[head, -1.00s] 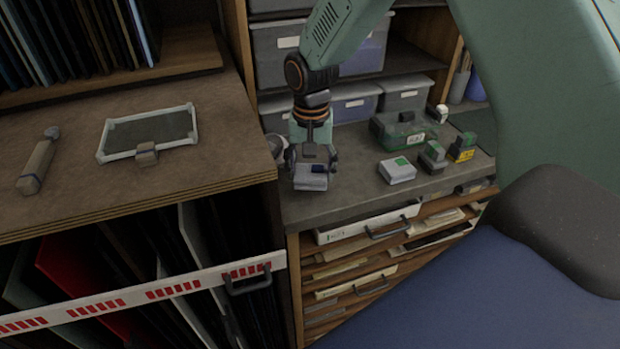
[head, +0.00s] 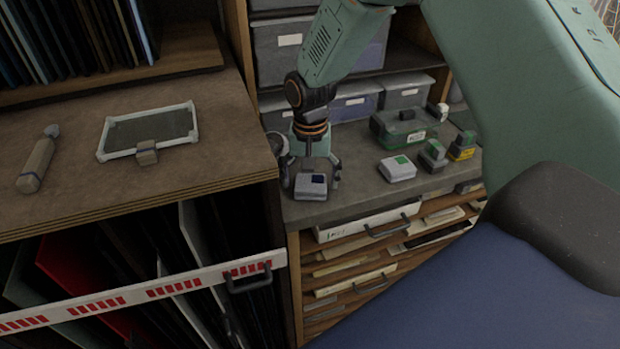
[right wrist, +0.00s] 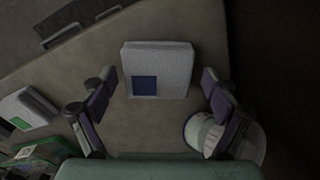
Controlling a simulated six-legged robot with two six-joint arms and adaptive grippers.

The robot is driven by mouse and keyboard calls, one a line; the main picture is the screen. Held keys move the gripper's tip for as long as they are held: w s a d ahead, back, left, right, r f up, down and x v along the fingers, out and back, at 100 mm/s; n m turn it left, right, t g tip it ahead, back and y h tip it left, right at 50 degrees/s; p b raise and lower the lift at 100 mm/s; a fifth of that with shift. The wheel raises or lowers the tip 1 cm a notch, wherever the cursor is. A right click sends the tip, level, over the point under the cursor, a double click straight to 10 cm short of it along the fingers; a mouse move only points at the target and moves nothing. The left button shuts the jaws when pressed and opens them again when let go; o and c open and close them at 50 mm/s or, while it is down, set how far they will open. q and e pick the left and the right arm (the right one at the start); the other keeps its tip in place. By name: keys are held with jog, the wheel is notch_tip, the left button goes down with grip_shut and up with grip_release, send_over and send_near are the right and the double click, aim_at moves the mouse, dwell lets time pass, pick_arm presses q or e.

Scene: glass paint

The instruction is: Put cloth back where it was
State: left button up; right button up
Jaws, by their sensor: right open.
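A folded pale cloth (head: 311,186) with a dark blue square patch lies on the grey counter near its left front edge. In the right wrist view the cloth (right wrist: 160,70) lies flat ahead of the fingers. My right gripper (head: 309,176) is open above and just behind the cloth. In the right wrist view its two fingers (right wrist: 155,100) are spread wide on either side, with nothing between their tips but the cloth's near part and bare counter. My left gripper is not in view.
A similar pale block with a green patch (head: 397,169) lies to the right. A green case (head: 403,130) and small boxes (head: 433,156) stand nearby. A round white container (right wrist: 199,131) is close beside one finger. Drawers (head: 370,228) are below the counter.

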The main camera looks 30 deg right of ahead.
aim_at(310, 181)
jog(key=shift+s+r, duration=0.1)
jog(key=shift+s, duration=0.05)
jog(key=shift+r, duration=0.5)
notch_tip(310, 181, up, 11)
jog(key=shift+w+b, duration=0.2)
jog(key=shift+b, duration=0.15)
jog(key=shift+s+r, duration=0.1)
jog(key=shift+s, duration=0.05)
